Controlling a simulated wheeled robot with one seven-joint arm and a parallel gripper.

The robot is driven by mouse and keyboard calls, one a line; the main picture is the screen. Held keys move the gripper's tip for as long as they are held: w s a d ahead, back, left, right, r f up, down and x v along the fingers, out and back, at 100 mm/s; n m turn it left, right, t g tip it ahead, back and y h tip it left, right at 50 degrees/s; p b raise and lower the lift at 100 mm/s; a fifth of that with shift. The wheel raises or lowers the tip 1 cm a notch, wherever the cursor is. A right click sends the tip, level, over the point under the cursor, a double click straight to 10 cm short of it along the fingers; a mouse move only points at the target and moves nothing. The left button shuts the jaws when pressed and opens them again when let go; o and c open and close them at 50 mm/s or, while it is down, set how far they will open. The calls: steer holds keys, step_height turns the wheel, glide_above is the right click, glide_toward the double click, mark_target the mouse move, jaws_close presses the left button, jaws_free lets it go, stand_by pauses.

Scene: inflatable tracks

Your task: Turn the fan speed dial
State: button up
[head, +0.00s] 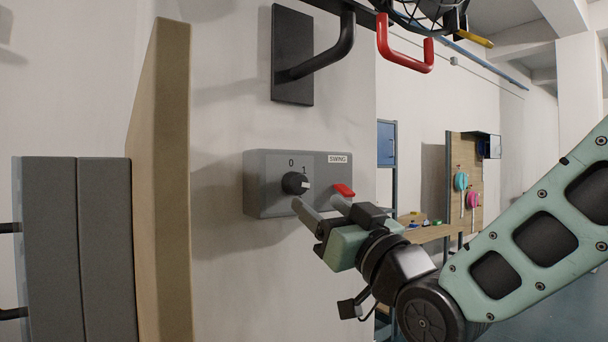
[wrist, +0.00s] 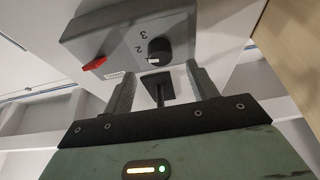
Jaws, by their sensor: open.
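The fan speed dial (head: 295,183) is a round black knob on the front of a grey control box (head: 262,200) fixed to the wall. Numbers 0 and 1 show above it in the head view, and 2 and 3 beside it in the wrist view. The dial (wrist: 159,49) also shows in the wrist view, ahead of my gripper (wrist: 162,82). My gripper (head: 321,208) is open and empty, with its two fingers pointing at the box. The fingertips look close to the dial but apart from it in the wrist view. The exact gap is hard to tell.
A red switch (head: 344,190) sits right of the dial, under a "SWING" label. A black bracket (head: 293,60) with a bent arm is above the box, beside a red handle (head: 405,58). A tan board (head: 165,180) stands to the left. A workbench (head: 428,233) is farther back.

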mark_target(300, 188)
steer(key=p+x, duration=0.2)
steer(key=x, duration=0.4)
steer(key=shift+c, duration=0.4)
steer(key=c, duration=0.9)
